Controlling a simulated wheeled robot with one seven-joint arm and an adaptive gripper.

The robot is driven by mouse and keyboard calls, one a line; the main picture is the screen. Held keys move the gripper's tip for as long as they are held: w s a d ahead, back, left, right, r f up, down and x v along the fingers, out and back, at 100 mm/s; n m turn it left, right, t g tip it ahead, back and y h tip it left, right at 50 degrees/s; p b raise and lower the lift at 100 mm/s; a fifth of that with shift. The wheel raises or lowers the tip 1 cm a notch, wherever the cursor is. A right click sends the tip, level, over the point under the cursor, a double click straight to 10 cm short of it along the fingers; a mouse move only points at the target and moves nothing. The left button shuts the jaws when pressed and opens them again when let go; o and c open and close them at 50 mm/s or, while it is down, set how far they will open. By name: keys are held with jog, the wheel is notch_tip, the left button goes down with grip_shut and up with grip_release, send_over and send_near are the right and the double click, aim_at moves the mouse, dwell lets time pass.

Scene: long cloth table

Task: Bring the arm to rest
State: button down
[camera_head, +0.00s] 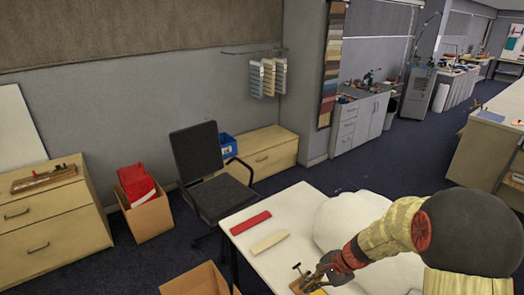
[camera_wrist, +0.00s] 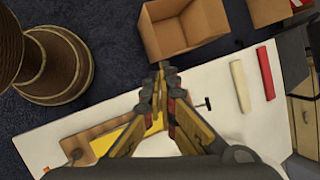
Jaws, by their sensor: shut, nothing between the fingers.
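My gripper (camera_head: 318,277) is shut and empty at the end of my arm, low over the white table (camera_head: 255,208) in the head view. In the wrist view my gripper (camera_wrist: 160,85) shows its fingertips together, pointing toward the open cardboard box. A wooden piece with a dark T-shaped handle (camera_head: 297,268) is partly hidden behind my gripper. A yellow item (camera_wrist: 112,138) lies on a brown tray-like thing (camera_wrist: 72,143) below the fingers in the wrist view.
A red bar (camera_head: 250,223) and a cream bar (camera_head: 269,241) lie on the table. An open cardboard box (camera_head: 197,282) stands on the floor beside it. A dark chair (camera_head: 210,175) stands behind the table. A large white lump (camera_head: 345,215) sits near my arm.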

jog(key=s+d+r+n+t+h+b, duration=0.1)
jog(key=s+r+n+t+h+b, duration=0.1)
jog(key=s+r+n, duration=0.4)
jog(key=s+d+r+n+t+h+b, duration=0.2)
jog(key=s+r+n, duration=0.5)
jog(key=s+r, duration=0.7)
jog(key=s+h+b, duration=0.1)
jog(key=s+b, duration=0.1)
jog(key=s, duration=0.1)
jog(key=shift+s+d+n+h, duration=0.25)
jog(key=shift+n+h, duration=0.05)
